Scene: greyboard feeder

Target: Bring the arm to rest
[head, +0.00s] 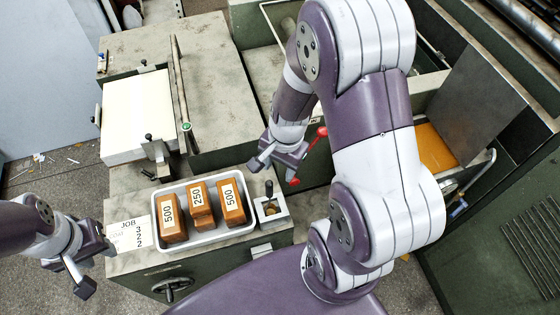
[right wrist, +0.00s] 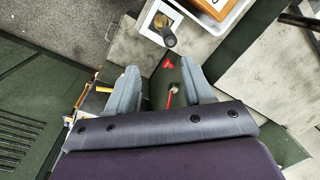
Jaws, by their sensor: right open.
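My right arm (head: 375,165) reaches across the middle of the head view, with a purple and white shell. Its gripper (head: 276,170) hangs beside the red-handled lever (head: 313,142), near the far right corner of the white tray. In the right wrist view the gripper (right wrist: 160,76) has its two grey fingers spread. The red lever (right wrist: 169,98) shows in the gap between them, and I cannot tell whether they touch it. Nothing is held. My left gripper (head: 96,268) is at the lower left, its fingers apart and empty, over the floor beside the cabinet.
The white tray (head: 205,240) holds three brown blocks labelled 500, 250 and 500. A small metal holder with a black knob (head: 270,208) stands right of it. A JOB card (head: 130,234) lies left. A white board stack (head: 137,115) and a machine frame are behind.

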